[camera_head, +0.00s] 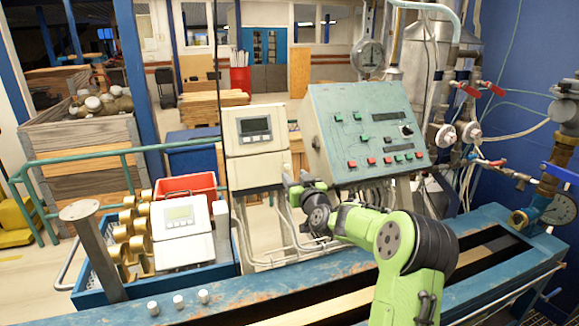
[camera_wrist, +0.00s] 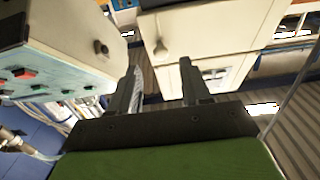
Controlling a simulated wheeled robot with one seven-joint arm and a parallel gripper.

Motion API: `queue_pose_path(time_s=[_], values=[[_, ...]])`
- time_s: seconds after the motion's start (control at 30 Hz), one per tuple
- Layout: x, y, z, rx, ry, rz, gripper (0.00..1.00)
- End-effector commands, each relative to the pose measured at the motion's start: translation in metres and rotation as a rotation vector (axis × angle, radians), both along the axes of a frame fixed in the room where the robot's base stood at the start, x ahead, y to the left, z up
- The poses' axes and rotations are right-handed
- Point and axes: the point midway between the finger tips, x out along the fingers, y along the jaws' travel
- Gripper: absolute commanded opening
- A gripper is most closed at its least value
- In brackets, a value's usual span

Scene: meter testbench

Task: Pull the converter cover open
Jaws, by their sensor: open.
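The converter (camera_head: 254,140) is a white box with a small grey display, standing left of the green control panel in the head view. Its cover looks closed flat against the box. In the wrist view the converter's white front (camera_wrist: 205,40) lies ahead of the fingers, with a small round knob (camera_wrist: 160,48) on it. My gripper (camera_head: 296,183) is at the converter's lower right in the head view. In the wrist view its two fingers (camera_wrist: 159,85) are spread with nothing between them. They look apart from the knob, but the exact distance is hard to tell.
The control panel (camera_head: 366,135) with red and green buttons stands close on the right. Bent pipes (camera_head: 290,240) run below the converter. A blue bench rail (camera_head: 225,308) crosses the front. A second meter (camera_head: 181,232) and brass fittings (camera_head: 130,240) sit in a blue crate at left.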

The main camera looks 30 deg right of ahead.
Motion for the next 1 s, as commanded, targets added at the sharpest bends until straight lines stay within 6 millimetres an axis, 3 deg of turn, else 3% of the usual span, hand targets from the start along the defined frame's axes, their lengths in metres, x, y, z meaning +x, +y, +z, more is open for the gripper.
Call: queue_pose_path(time_s=[0.1, 0.23, 0.6, 0.9, 1.0], values=[[0.026, -0.005, 0.002, 0.004, -0.001, 0.003, 0.48], [0.043, -0.010, 0.001, 0.000, 0.001, 0.002, 0.48], [0.050, -0.013, 0.000, 0.000, 0.002, 0.001, 0.46], [0.050, -0.013, 0.000, -0.001, 0.001, 0.001, 0.00], [0.050, -0.013, 0.000, -0.001, 0.001, 0.001, 0.00]])
